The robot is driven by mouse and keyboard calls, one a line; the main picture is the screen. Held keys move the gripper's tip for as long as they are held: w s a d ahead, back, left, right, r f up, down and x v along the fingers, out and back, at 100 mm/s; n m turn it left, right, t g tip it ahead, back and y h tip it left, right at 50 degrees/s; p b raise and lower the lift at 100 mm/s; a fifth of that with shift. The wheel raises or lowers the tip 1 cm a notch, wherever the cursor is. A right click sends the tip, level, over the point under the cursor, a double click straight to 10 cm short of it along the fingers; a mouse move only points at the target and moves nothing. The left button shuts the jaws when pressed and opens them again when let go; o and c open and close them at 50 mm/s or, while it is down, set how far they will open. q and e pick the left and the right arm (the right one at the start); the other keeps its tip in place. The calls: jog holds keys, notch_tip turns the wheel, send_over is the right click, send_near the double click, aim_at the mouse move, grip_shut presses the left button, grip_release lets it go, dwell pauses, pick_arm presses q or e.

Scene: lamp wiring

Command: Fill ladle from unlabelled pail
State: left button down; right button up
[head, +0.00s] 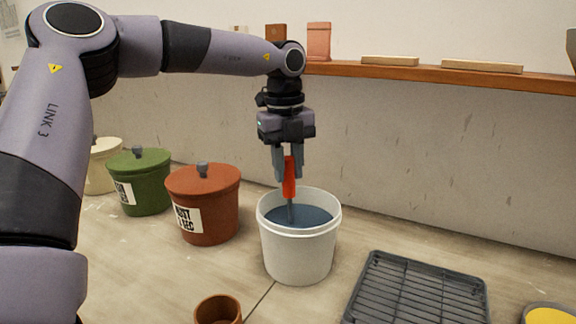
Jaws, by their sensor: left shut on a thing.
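My left gripper (287,168) points down over the white unlabelled pail (298,253) and is shut on a red-orange handle. The handle belongs to a tool taken to be the ladle (289,178), held upright. Its thin grey shaft goes down into the dark blue-grey liquid (310,216) in the open pail. The ladle's bowl is hidden, apparently below the liquid surface. The fingertips are above the pail's rim. My right gripper is not in view.
A labelled rust-red lidded pot (213,231), a green lidded pot (150,188) and a cream pot (103,168) stand left. A black wire rack (416,293) lies right, a yellow-filled dish (549,315) beyond it. A brown cup (218,310) stands in front. A wooden shelf (440,78) runs behind.

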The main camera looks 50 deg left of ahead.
pick_arm(q)
jog(key=shift+r+p, duration=3.5)
jog(key=shift+r, duration=2.25)
jog(key=shift+r, duration=1.4)
